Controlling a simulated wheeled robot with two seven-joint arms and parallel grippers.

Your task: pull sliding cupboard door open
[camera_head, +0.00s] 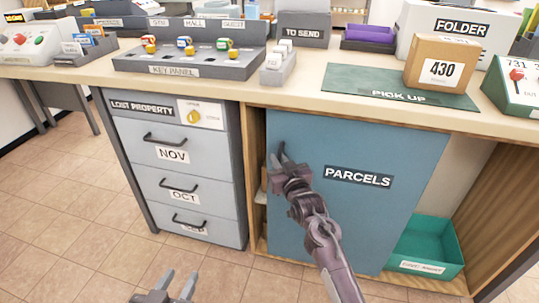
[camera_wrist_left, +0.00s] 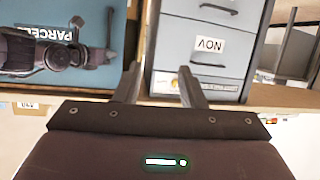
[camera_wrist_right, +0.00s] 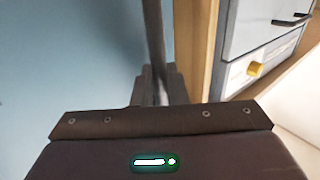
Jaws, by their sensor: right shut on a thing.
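The blue sliding cupboard door (camera_head: 345,225), labelled PARCELS, stands below the counter. A narrow gap shows at its left edge, and a wider open space shows to its right. My right gripper (camera_head: 280,157) is at the door's upper left edge, shut on the door handle (camera_wrist_right: 153,35), a dark upright bar in the right wrist view. The fingers partly hide it. My left gripper (camera_head: 179,275) is open and empty, low in front of the drawers. Its two spread fingers also show in the left wrist view (camera_wrist_left: 158,70).
A grey drawer unit (camera_head: 180,155) stands left of the cupboard. A green bin (camera_head: 425,245) sits in the right opening. The counter above holds a key panel (camera_head: 190,64), a PICK UP mat (camera_head: 350,80) and a box marked 430 (camera_head: 440,65). The floor at left is clear.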

